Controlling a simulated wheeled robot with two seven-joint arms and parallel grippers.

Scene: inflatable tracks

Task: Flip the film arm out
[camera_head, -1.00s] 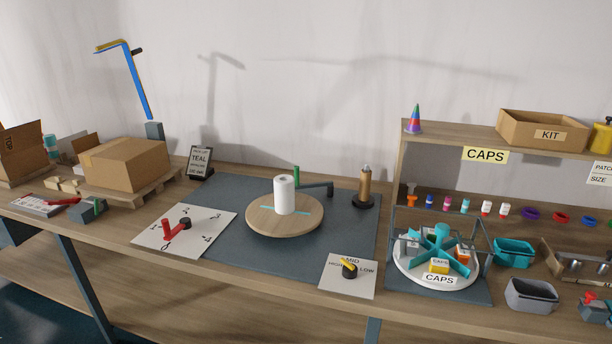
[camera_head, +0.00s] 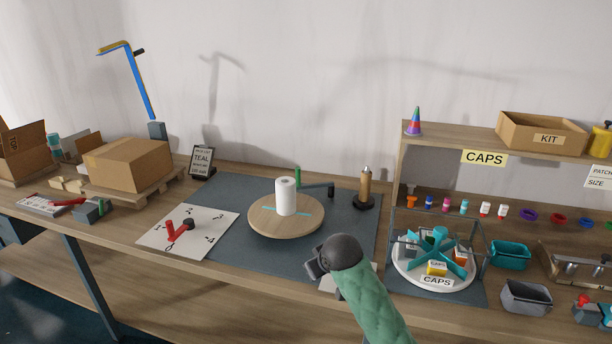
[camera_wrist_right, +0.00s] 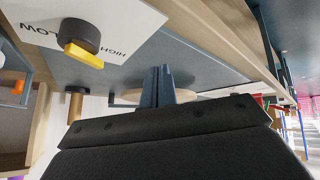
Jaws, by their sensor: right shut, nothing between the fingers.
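A low dark bar with an upright green handle (camera_head: 297,177) lies behind the round wooden turntable (camera_head: 258,226); its dark end (camera_head: 331,188) is to the right. This looks like the film arm, though no label shows. A white roll (camera_head: 285,196) stands upright on the turntable. My right gripper (camera_head: 312,266) is over the bench's front, in front of the turntable and apart from the bar. In the right wrist view its fingers (camera_wrist_right: 157,86) are together and empty, with the turntable edge (camera_wrist_right: 128,98) beyond. My left gripper is not in view.
My right forearm partly hides the dial card, whose black knob with a yellow pointer (camera_wrist_right: 82,45) shows in the wrist view. A caps carousel (camera_head: 402,268) is at right, a red-pointer card (camera_head: 155,237) at left.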

